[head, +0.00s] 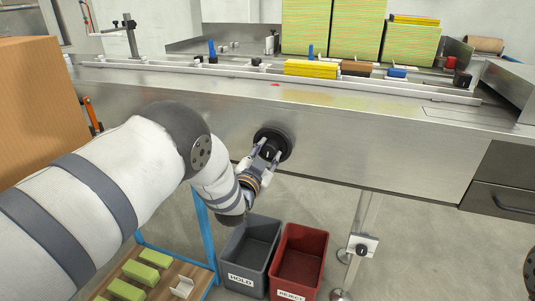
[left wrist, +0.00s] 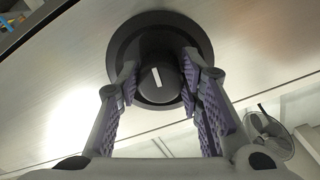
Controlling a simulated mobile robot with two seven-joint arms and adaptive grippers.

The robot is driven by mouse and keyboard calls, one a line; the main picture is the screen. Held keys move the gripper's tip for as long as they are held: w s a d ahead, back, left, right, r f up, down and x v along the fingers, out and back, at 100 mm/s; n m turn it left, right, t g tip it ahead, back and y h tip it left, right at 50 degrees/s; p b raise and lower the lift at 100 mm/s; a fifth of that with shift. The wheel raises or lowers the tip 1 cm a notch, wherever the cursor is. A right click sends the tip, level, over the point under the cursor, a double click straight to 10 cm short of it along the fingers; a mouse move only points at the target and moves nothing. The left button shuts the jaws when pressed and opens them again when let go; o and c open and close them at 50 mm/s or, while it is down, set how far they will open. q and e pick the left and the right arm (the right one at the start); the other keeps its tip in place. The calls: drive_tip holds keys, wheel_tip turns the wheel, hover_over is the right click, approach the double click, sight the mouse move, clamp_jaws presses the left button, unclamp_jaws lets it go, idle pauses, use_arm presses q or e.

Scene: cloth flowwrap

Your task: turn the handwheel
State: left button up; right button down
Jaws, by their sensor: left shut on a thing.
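The handwheel is a round black knob (head: 285,140) on the front panel of the steel machine in the head view. In the left wrist view the handwheel (left wrist: 125,42) fills the top middle, with a dark hub that bears a white mark. My left gripper (head: 266,152) reaches it from below left. In the left wrist view the two purple padded fingers of the left gripper (left wrist: 161,84) stand on either side of the hub and are shut on it. The white mark is nearly upright, slightly tilted. My right gripper is not in view.
Below the wheel stand a grey HOLD bin (head: 232,262) and a red REJECT bin (head: 320,262). A wooden shelf (head: 172,278) with green blocks is at lower left. A cardboard box (head: 40,100) stands at far left. A machine leg (head: 368,215) is right of the bins.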

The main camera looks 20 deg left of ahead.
use_arm(q)
drive_tip(key=shift+r+m, duration=0.1)
drive_tip(key=shift+m, duration=0.6)
drive_tip(key=o, duration=1.2)
drive_tip(key=shift+c, duration=0.2)
drive_tip(key=s, duration=1.2)
drive_tip(key=shift+a, duration=0.25)
